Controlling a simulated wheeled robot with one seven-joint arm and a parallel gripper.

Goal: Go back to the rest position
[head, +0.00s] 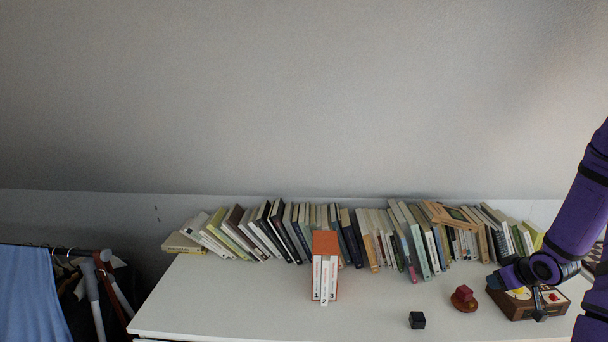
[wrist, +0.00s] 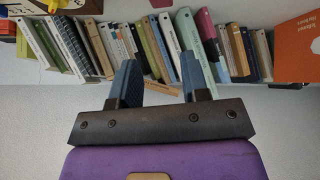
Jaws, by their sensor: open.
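My gripper (wrist: 159,60) shows in the wrist view with its two blue fingers spread apart and nothing between them. A row of books lies beyond the fingertips in that view. In the head view my purple arm comes in from the right edge and bends down over the right part of the white top. Dark blue parts near its lower end (head: 497,280) overlap the left end of a game box; the fingertips cannot be made out clearly there.
A row of leaning books (head: 300,232) lines the wall on the white top (head: 240,300). An orange book set (head: 326,246), a black cube (head: 417,320), a red toy (head: 464,298) and the game box (head: 520,311) stand in front. Hanging clothes (head: 30,295) are at left.

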